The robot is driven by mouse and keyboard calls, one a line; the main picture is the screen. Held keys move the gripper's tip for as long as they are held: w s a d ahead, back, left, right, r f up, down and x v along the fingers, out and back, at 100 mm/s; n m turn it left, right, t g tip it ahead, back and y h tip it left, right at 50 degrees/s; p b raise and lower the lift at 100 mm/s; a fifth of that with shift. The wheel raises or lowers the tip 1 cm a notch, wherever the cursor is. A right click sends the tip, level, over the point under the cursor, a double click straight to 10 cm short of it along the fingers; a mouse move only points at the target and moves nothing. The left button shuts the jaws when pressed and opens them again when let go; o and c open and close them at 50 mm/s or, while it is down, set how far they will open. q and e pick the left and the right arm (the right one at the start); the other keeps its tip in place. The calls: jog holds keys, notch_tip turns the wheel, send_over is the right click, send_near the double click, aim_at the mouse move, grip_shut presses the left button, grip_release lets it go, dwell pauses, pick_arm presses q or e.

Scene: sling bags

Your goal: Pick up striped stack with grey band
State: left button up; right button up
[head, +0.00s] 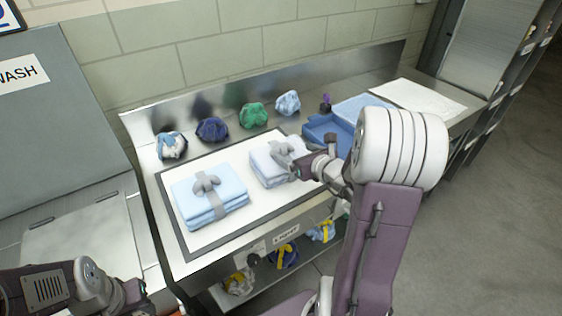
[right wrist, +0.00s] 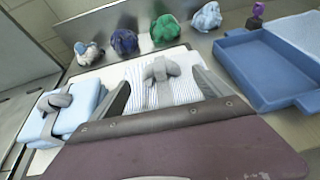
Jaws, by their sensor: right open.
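The striped stack (head: 263,170) is white-and-blue folded cloth with a grey band and knot on top. It lies on the right part of the white mat, partly hidden by my right gripper in the head view. My right gripper (head: 297,163) is open beside and over its right side. In the right wrist view the striped stack (right wrist: 150,91) shows between and beyond the two spread fingers; I cannot tell whether they touch it. A plain light blue stack (head: 196,205), also grey-banded, lies to the left. My left arm shows at the bottom left, its fingertips out of view.
Several cloth bundles, including a green one (head: 253,115), line the counter's back. A blue tray (head: 322,130) and a white cloth or mat (head: 420,98) are to the right. The white mat (head: 262,207) has free room in front. A shelf below holds more bundles.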

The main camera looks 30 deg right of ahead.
aim_at(284, 146)
jog(key=x, duration=0.4)
jog(key=shift+a, duration=0.35)
jog(key=shift+w+d+f, duration=0.1)
jog(key=shift+w+d, duration=0.1)
jog(key=shift+w, duration=0.05)
jog(key=p+x, duration=0.1)
jog(key=x, duration=0.3)
jog(key=shift+w+f, duration=0.1)
jog(key=shift+w, duration=0.2)
jog(key=shift+s, duration=0.1)
jog(key=c, duration=0.6)
grip_shut()
